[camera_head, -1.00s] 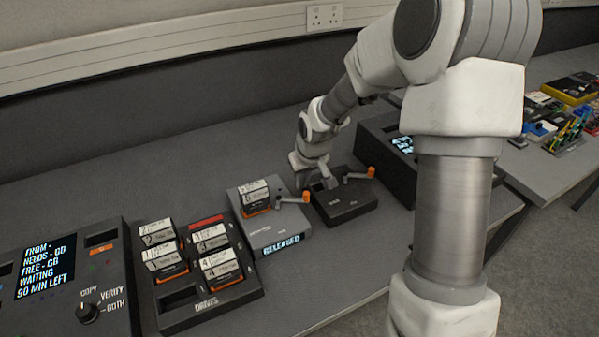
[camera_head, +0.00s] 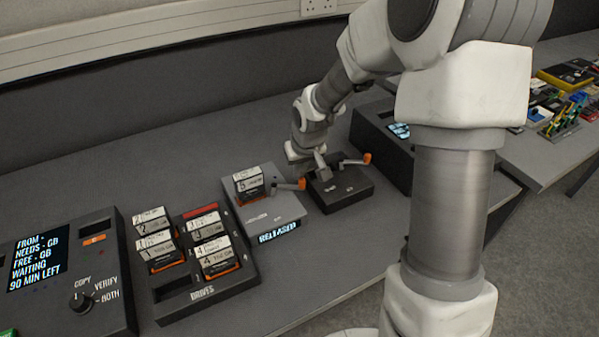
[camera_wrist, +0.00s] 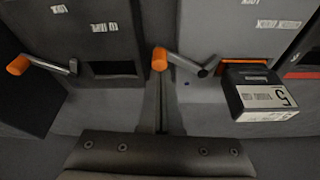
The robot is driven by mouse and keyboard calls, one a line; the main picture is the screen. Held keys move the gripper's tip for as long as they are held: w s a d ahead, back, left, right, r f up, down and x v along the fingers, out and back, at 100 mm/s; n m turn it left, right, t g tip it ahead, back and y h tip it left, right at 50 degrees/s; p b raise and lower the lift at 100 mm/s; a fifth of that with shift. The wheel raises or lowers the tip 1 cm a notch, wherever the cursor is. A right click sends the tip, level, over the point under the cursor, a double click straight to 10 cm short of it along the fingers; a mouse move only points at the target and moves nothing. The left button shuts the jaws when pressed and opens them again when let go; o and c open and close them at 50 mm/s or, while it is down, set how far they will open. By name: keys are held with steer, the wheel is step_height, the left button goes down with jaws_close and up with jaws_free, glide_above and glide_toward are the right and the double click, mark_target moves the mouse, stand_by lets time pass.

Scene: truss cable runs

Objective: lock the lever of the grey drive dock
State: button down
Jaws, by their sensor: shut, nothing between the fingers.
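The grey drive dock (camera_head: 262,212) stands mid-table, with drive 5 (camera_head: 249,184) upright in its slot. Its front display (camera_head: 279,234) reads RELEASED. Its lever (camera_head: 290,186) has an orange knob and points right, towards the black dock. In the wrist view the lever (camera_wrist: 182,62) lies across the upper middle, with drive 5 (camera_wrist: 262,100) to its right. My gripper (camera_head: 323,172) is shut and empty, low by the black dock's left part, right of the grey dock's lever. In the wrist view my fingers (camera_wrist: 160,98) point at the orange knob; I cannot tell whether they touch it.
A black dock (camera_head: 345,192) with its own orange-knobbed lever (camera_head: 361,161) and an empty slot (camera_wrist: 113,69) stands close on the right. A drive rack (camera_head: 222,284) holding several drives and a control panel (camera_head: 75,270) stand left. Bare table lies behind the docks.

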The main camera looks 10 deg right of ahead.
mark_target(292, 199)
steer(key=shift+s+f+m+b, duration=0.1)
steer(key=shift+s+m+b, duration=0.2)
steer(key=shift+b, duration=0.3)
steer(key=m+b, duration=0.1)
steer(key=b, duration=0.1)
steer(key=s+m+h+b, duration=0.1)
steer(key=shift+a+f+b, duration=0.25)
steer(key=shift+a+b, duration=0.05)
steer(key=shift+b, duration=0.05)
steer(key=m+b, duration=0.1)
steer(key=s+m+h+b, duration=0.1)
steer(key=m+b, duration=0.1)
steer(key=shift+s+a, duration=0.2)
steer(key=shift+a, duration=0.15)
steer(key=m+b, duration=0.1)
steer(key=s+a+m+b, duration=0.1)
steer(key=shift+s+r+m+g+h, duration=0.2)
steer(key=shift+r+m+g+h, duration=0.1)
steer(key=shift+m+h, duration=0.1)
steer(key=shift+s+a+b, duration=0.35)
steer(key=shift+a+b, duration=0.15)
steer(key=shift+a, duration=0.15)
